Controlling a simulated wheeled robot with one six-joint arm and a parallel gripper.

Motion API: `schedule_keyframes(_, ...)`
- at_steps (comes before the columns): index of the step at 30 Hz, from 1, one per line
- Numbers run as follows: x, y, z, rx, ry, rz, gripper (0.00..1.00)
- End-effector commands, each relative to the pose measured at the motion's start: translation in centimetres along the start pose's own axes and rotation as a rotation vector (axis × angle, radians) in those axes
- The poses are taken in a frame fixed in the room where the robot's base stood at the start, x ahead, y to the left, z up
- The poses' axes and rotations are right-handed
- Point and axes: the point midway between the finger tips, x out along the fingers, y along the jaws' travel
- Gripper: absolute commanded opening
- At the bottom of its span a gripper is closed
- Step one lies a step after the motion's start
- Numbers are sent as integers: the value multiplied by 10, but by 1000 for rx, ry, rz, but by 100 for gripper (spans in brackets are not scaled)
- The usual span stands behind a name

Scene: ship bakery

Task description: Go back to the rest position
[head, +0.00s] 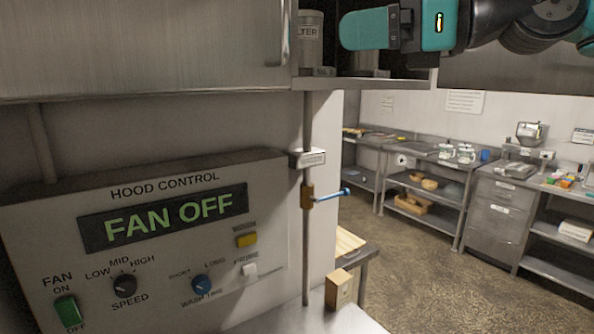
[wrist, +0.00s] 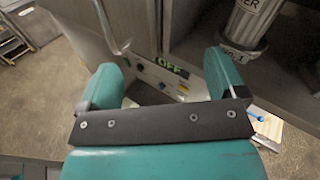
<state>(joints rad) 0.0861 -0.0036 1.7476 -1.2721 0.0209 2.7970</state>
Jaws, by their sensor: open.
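My gripper (head: 368,30) is raised at the top of the head view, in front of an open shelf and to the right of the steel cabinet. In the wrist view its two teal fingers stand wide apart with nothing between them (wrist: 164,76). The hood control panel (head: 260,205) is at lower left in the head view, and its display (head: 165,218) reads FAN OFF. It shows beyond the fingers in the wrist view (wrist: 158,78), partly hidden.
A canister marked FILTER (head: 311,45) stands on the shelf (head: 375,83) close to my gripper. A vertical pipe has a blue-handled valve (head: 330,196). A small wooden box (head: 339,288) sits below. Steel counters (head: 490,205) line the far wall, with open floor (head: 420,270) before them.

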Motion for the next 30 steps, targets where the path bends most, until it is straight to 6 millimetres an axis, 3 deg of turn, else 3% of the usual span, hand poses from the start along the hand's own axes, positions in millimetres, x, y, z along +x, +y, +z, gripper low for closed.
schedule_keyframes(8, 8, 20, -56, -266, 122, 15, 90)
schedule_keyframes(13, 11, 41, -109, -523, 237, 73, 90)
schedule_keyframes(20, 0, 96, -223, -1055, 430, 341, 90)
schedule_keyframes(27, -40, 167, -339, -1575, 452, 834, 90)
schedule_keyframes(30, -61, 194, -378, -1740, 382, 1052, 90)
